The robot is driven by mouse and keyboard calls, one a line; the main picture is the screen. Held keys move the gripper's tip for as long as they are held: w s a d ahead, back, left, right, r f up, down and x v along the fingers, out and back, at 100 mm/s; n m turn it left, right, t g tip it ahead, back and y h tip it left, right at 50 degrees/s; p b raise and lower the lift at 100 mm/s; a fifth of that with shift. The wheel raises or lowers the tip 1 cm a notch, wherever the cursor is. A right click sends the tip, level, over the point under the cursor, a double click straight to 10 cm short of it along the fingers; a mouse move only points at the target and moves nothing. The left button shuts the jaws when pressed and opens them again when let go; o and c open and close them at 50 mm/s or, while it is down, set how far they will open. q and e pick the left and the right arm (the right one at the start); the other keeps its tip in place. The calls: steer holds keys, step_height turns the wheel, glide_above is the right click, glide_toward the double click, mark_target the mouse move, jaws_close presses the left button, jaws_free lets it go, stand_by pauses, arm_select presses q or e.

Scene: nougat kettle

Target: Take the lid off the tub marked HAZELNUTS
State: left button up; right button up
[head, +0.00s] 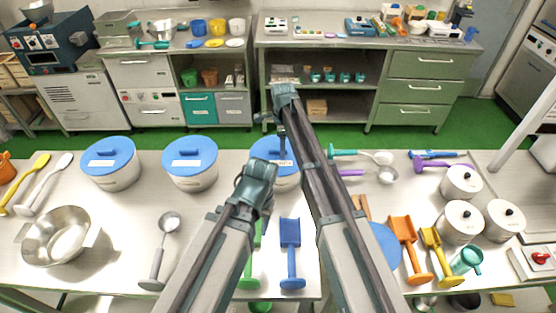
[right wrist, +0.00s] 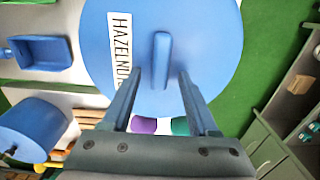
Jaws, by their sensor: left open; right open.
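The tub marked HAZELNUTS shows in the right wrist view by its round blue lid (right wrist: 205,45), with a white label and a bar handle (right wrist: 162,60) on top. In the head view a blue-lidded tub (head: 287,179) stands below my right gripper, partly hidden by my arms. The lid sits on it. My right gripper (head: 282,140) is open and points down over this lid. In the right wrist view its fingertips (right wrist: 160,72) appear on either side of the handle, not closed on it. My left gripper (head: 262,195) is open and empty, in front of the tub.
Two more blue-lidded tubs (head: 112,172) (head: 190,172) stand to the left. A blue scoop (head: 290,245), an orange scoop (head: 404,238) and a round blue thing (head: 384,248) lie nearer the front. White lidded pots (head: 460,222) stand at the right, a steel bowl (head: 60,238) at the left.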

steer(key=shift+c, duration=0.4)
jaws_close()
steer(key=shift+r, duration=0.1)
